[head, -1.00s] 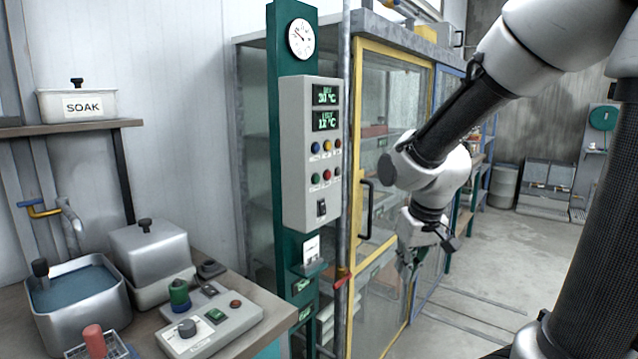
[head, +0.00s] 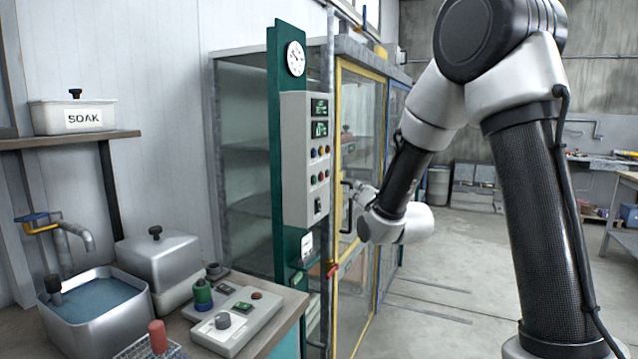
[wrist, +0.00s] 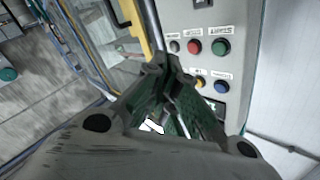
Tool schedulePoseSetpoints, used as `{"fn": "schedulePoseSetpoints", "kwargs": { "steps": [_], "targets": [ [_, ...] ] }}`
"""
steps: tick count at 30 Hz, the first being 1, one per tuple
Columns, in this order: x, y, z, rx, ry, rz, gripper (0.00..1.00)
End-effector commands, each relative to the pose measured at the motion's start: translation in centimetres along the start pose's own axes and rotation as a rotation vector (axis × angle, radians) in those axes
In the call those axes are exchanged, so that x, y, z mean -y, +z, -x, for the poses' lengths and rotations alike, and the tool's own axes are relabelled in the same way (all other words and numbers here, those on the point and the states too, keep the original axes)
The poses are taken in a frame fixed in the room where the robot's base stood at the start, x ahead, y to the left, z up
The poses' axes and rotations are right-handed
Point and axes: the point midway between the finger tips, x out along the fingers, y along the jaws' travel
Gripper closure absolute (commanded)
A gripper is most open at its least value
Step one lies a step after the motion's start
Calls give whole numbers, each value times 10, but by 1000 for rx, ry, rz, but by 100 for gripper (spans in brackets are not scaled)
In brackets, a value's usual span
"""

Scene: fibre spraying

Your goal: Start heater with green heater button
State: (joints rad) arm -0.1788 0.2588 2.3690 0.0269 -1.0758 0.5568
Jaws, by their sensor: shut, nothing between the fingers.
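The grey control box (head: 297,205) hangs on a green post and has two displays above its buttons. The green button (head: 313,180) is at the left of its lower row, beside a red one. In the wrist view the green button (wrist: 221,47) shows right of the red button (wrist: 194,47); the labels there are too blurred to read. My gripper (wrist: 168,66) is shut and empty, its tips in front of the box and apart from the green button in the picture. In the head view my gripper is small and partly hidden by my wrist, right of the box.
A yellow-framed glass door with a dark handle (head: 346,212) stands close to my gripper. A red-handled pipe (head: 332,269) runs beside the post. The bench holds a small console (head: 262,313), a green knob (head: 203,293) and a water basin (head: 95,325).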

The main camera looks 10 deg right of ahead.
Motion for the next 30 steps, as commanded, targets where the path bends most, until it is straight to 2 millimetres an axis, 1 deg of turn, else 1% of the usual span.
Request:
{"fn": "schedulePoseSetpoints", "kwargs": {
  "steps": [1, 3, 7, 20, 23, 30],
  "targets": [
    [5, -8, 0, -34, -21, -16, 100],
    [10, -17, 1, -72, -46, -35, 100],
    [16, -26, 2, -108, -72, -64, 100],
    [18, -24, 0, -106, -71, -74, 100],
    [23, -21, -6, -105, -72, -73, 100],
    [42, -8, -29, -104, -72, -74, 100]
  ]
}}
